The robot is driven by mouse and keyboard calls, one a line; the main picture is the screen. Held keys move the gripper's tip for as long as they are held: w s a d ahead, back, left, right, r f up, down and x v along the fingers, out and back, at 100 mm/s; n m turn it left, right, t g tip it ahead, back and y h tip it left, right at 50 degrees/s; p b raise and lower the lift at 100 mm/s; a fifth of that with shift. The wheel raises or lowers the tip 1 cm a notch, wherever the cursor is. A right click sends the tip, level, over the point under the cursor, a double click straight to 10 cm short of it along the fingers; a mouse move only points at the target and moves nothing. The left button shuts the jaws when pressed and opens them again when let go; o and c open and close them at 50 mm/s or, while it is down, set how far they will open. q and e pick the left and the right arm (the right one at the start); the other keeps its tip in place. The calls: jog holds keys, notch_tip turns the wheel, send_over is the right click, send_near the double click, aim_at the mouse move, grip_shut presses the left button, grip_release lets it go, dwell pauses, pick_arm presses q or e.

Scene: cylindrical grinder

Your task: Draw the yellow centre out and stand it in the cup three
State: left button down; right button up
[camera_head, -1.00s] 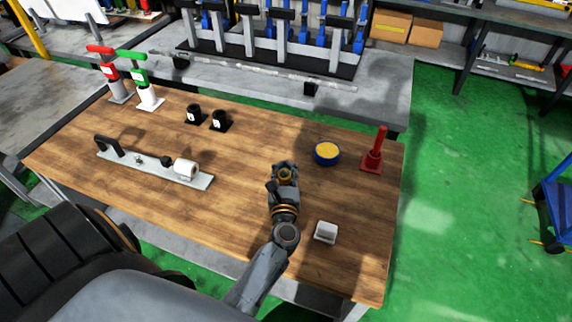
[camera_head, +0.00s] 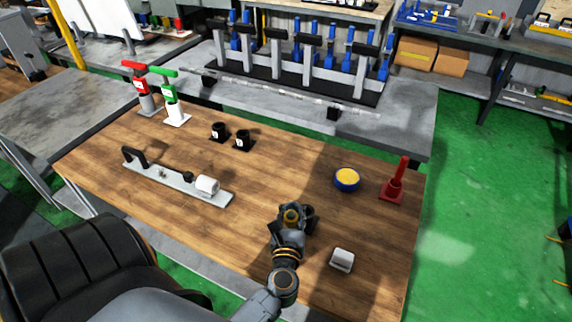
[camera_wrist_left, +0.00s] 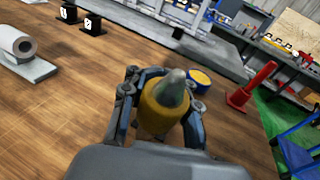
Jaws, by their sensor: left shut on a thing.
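My left gripper (camera_head: 292,216) is shut on the yellow centre (camera_head: 291,215) and holds it over the front part of the wooden table. In the left wrist view the yellow centre (camera_wrist_left: 162,106) has a yellow body and a grey pointed tip, and stands between the two fingers. Two black cups with white labels stand on black bases towards the back of the table, the left cup (camera_head: 219,131) and the right cup (camera_head: 242,142). They also show at the upper left of the left wrist view (camera_wrist_left: 70,14). I cannot read their numbers surely. My right gripper is not in view.
A grey plate (camera_head: 170,183) with a black handle and a white cylinder lies left. A blue tin with yellow top (camera_head: 347,179), a red post (camera_head: 395,186) and a white block (camera_head: 342,260) stand right. Red (camera_head: 144,90) and green-handled (camera_head: 170,101) tools stand at the back left.

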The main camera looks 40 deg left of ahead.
pick_arm(q)
jog(key=w+a+r+m+h+p, duration=0.1)
jog(key=w+a+r+h+p, duration=0.1)
jog(key=w, duration=0.8)
notch_tip(320, 180, up, 2)
jog(key=shift+a+r+g+p, duration=0.1)
jog(key=shift+a+g+p, duration=0.3)
jog(key=shift+a+p, duration=0.4)
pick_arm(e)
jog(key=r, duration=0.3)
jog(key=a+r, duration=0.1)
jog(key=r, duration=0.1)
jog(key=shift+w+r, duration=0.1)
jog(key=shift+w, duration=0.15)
pick_arm(q)
jog(key=shift+d, duration=0.15)
notch_tip(320, 180, down, 6)
jog(key=b, duration=0.4)
jog(key=shift+b, duration=0.35)
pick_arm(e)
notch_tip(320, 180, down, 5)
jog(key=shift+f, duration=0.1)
pick_arm(q)
jog(key=shift+p, duration=0.4)
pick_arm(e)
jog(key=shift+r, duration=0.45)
pick_arm(q)
jog(key=shift+f+b, duration=0.75)
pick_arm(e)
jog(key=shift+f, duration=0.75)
